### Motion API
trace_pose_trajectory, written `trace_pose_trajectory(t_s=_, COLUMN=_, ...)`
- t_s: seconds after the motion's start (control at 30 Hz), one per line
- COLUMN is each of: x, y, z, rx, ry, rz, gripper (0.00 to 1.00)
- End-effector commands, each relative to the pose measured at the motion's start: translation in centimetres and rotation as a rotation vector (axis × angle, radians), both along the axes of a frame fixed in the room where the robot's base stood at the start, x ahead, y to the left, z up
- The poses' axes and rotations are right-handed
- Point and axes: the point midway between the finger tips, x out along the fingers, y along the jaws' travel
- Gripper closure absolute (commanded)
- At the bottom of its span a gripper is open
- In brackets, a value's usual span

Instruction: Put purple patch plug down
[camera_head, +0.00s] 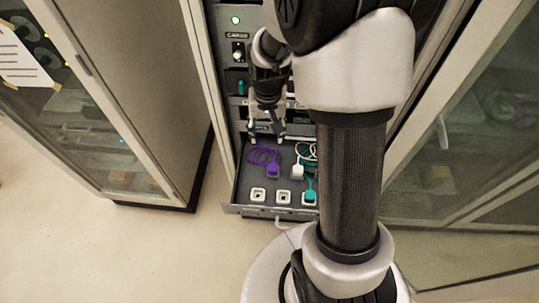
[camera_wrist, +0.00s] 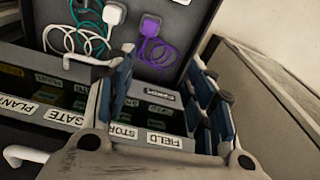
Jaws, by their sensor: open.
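The purple patch plug (camera_head: 273,171) lies in the open drawer with its purple cord (camera_head: 259,156) coiled to its left. It also shows in the wrist view (camera_wrist: 151,27), near the top, with its cord curling below and beside it. My gripper (camera_head: 266,134) is open and empty above the back of the drawer, close to the purple cord. In the wrist view the fingers (camera_wrist: 170,98) are spread apart with nothing between them. They are apart from the purple plug. My arm hides part of the drawer's right side.
The drawer (camera_head: 243,193) also holds a white plug (camera_head: 297,171), a green plug (camera_head: 310,196) and white sockets (camera_head: 258,195) along its front. Labelled panels (camera_wrist: 170,139) show beyond the fingers in the wrist view. Glass-fronted cabinets (camera_head: 115,150) stand either side. Floor at left is clear.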

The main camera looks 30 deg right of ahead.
Motion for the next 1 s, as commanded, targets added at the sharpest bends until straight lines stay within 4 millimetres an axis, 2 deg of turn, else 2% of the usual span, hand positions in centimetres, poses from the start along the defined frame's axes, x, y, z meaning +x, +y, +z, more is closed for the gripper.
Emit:
trace_pose_trajectory(t_s=0.03, x=-0.7, y=1.1, z=3.1, rx=-0.01, ry=-0.035, rz=0.038, gripper=0.51)
trace_pose_trajectory(t_s=0.1, x=-2.1, y=2.4, z=6.3, rx=-0.019, ry=-0.066, rz=0.087, gripper=0.51)
trace_pose_trajectory(t_s=0.3, x=-7.4, y=5.8, z=13.4, rx=-0.048, ry=-0.157, rz=0.227, gripper=0.51)
trace_pose_trajectory(t_s=0.4, x=-10.7, y=7.3, z=15.9, rx=-0.062, ry=-0.204, rz=0.296, gripper=0.51)
trace_pose_trajectory(t_s=0.6, x=-16.3, y=9.2, z=18.2, rx=-0.085, ry=-0.281, rz=0.409, gripper=0.51)
trace_pose_trajectory(t_s=0.7, x=-17.9, y=9.6, z=18.5, rx=-0.093, ry=-0.303, rz=0.445, gripper=0.51)
trace_pose_trajectory(t_s=0.83, x=-19.0, y=9.9, z=18.6, rx=-0.097, ry=-0.316, rz=0.465, gripper=0.51)
trace_pose_trajectory(t_s=1.0, x=-19.1, y=9.9, z=18.6, rx=-0.098, ry=-0.316, rz=0.468, gripper=0.51)
